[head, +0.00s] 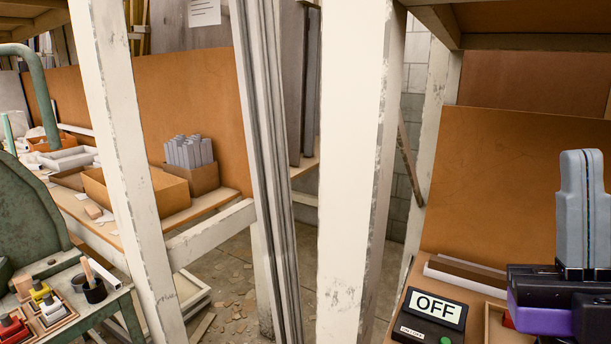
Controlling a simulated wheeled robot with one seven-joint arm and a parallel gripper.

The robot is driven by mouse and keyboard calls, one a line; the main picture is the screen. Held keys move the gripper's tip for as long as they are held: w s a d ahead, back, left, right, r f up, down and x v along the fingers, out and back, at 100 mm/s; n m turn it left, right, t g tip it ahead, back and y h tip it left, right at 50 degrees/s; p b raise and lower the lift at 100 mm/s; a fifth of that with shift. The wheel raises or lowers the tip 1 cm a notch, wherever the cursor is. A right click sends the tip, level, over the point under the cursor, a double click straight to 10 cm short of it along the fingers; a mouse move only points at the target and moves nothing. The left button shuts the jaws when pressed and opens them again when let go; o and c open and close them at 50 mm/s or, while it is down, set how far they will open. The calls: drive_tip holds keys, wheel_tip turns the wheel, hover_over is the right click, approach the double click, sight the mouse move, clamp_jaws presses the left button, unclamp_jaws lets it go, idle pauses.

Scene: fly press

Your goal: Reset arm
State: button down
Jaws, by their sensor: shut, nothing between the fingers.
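My gripper (582,160) is at the right edge of the head view, its grey fingers pointing up and closed together with nothing between them. Its black and purple body stands in front of the right-hand bench, just right of a black box (420,327) with a lit display reading OFF. The box has a green button and an ON/OFF label. My gripper hides part of the bench behind it. Part of my arm beyond the gripper is out of the frame.
White posts (352,170) stand between the two work areas. Cardboard boxes (135,195) sit on the left shelf. Debris lies on the floor (225,275).

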drive_tip(key=s+a+f+m+g+h, duration=0.15)
drive_tip(key=f+m+g+h, duration=0.35)
drive_tip(key=f, duration=0.8)
drive_tip(key=s+f+m+g+h, duration=0.35)
drive_tip(key=f+m+h, duration=0.4)
drive_tip(key=f, duration=0.65)
drive_tip(key=s+a+f+g+y, duration=0.2)
drive_tip(key=s+f+g, duration=0.2)
drive_tip(key=s+f, duration=0.3)
drive_tip(key=s+a+f+g+y, duration=0.1)
drive_tip(key=s+f+g, duration=0.3)
drive_tip(key=s+f, duration=0.4)
drive_tip(key=s+y, duration=0.1)
drive_tip(key=s, duration=0.1)
drive_tip(key=shift+s+a+f, duration=0.15)
drive_tip(key=shift+s+a, duration=0.2)
drive_tip(key=shift+n, duration=0.25)
